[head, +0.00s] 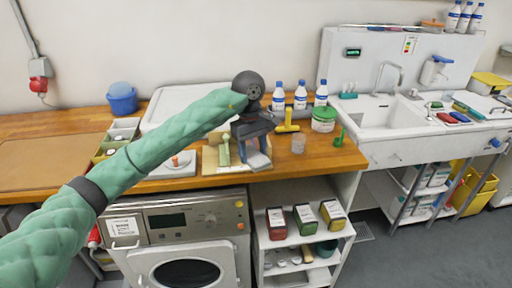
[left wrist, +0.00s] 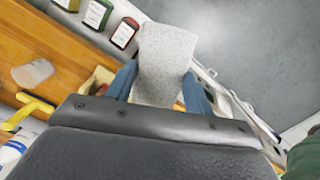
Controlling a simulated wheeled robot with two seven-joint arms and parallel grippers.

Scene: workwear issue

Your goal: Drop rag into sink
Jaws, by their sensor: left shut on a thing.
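My left gripper (head: 256,148) is above the wooden counter near its front edge. It is shut on a light grey rag (head: 258,161), which hangs below the fingers. The left wrist view shows the rag (left wrist: 166,62) between the two blue fingers (left wrist: 160,92). The white sink (head: 388,112) is to the right of the gripper, with a grey tap over its basin. The gripper and rag are apart from the sink. My right gripper is not in view.
Several blue-capped bottles (head: 300,95), a green-lidded tub (head: 323,119), a yellow tool (head: 288,121), a clear cup (head: 298,145) and a green brush (head: 340,136) stand on the counter (head: 320,156) between gripper and sink. Coloured items (head: 459,116) lie on the sink's right side.

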